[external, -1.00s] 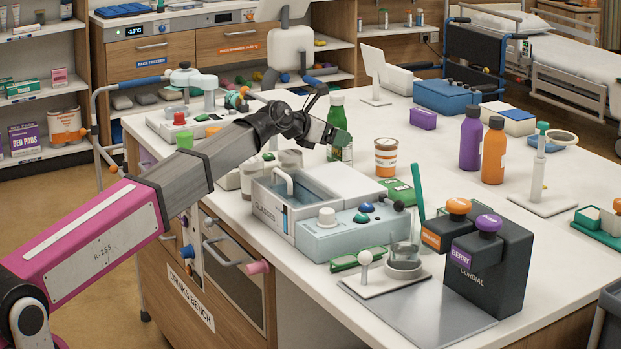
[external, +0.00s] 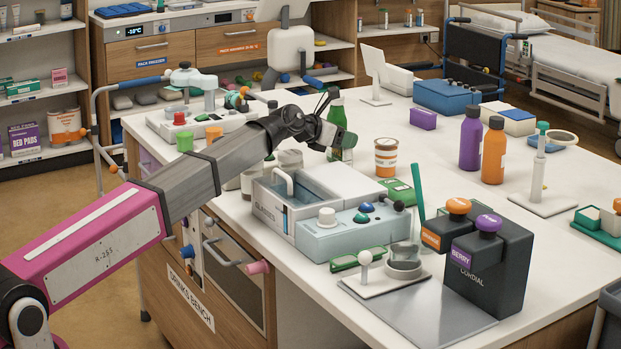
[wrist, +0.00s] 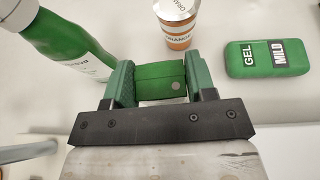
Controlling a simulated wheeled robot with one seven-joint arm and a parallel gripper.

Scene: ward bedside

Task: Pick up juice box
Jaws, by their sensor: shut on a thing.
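A small green box with a pale round spot, apparently the juice box (wrist: 160,77), sits between the two green fingers of my gripper (wrist: 160,85) in the wrist view. My gripper is shut on it, with a finger against each side. In the external view my gripper (external: 338,142) is over the far side of the drinks bench, in front of the green bottle (external: 337,112). The box cannot be told apart from the green fingers there. I cannot tell whether it still touches the bench.
The green bottle (wrist: 62,42) stands close left of the gripper.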

